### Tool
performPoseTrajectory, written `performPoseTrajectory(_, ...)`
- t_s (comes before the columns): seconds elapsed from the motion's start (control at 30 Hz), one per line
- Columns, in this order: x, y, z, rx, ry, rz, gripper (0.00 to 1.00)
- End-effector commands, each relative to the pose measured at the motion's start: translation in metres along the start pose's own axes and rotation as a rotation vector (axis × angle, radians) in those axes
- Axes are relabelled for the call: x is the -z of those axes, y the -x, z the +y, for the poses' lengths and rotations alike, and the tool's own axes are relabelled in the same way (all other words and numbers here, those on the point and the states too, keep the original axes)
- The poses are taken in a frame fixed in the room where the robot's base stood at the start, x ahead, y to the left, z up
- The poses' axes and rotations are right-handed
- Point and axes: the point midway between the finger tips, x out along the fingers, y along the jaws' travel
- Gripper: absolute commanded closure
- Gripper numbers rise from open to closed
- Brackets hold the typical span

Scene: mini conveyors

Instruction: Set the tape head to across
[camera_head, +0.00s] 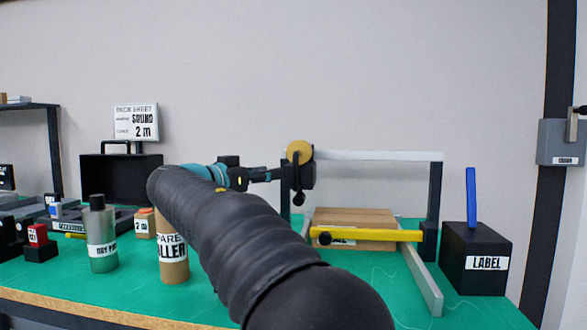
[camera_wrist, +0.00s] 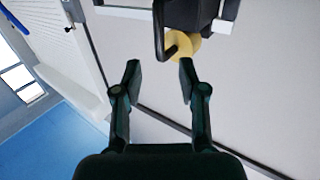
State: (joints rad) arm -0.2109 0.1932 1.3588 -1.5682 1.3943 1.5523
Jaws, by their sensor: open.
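The tape head is a dark block with a yellow roll (camera_head: 299,152) on the gantry's left side, and a dark lever (camera_head: 298,186) hangs below the roll. My gripper (camera_head: 281,175) is just left of the head, at about the lever's height; the arm hides part of it. In the wrist view my gripper (camera_wrist: 160,78) is open and empty. The dark head block (camera_wrist: 190,12), yellow roll (camera_wrist: 186,46) and black bent handle (camera_wrist: 160,38) show beyond the fingertips, apart from them. I cannot tell the depth gap exactly.
The gantry frame (camera_head: 370,156) stands over a cardboard carton (camera_head: 365,218), with a yellow bar (camera_head: 380,236) across in front. A black LABEL box (camera_head: 475,245) with a blue lever is at right.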

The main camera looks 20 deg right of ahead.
Motion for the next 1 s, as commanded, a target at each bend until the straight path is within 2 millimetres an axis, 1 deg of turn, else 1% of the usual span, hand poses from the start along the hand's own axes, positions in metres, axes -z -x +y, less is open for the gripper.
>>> performPoseTrajectory(0.03,0.001,-0.011,0.001,-0.004,0.001,0.0,0.59)
performPoseTrajectory(0.3,0.001,-0.061,0.001,-0.003,0.002,-0.001,0.59)
performPoseTrajectory(0.5,0.001,-0.088,0.001,-0.002,0.0,-0.001,0.59)
performPoseTrajectory(0.7,0.0,-0.1,0.0,-0.001,0.0,-0.001,0.59)
performPoseTrajectory(0.97,0.0,-0.101,0.0,0.0,0.0,-0.001,0.59)
performPoseTrajectory(1.0,0.0,-0.101,0.0,0.0,0.0,-0.001,0.61)
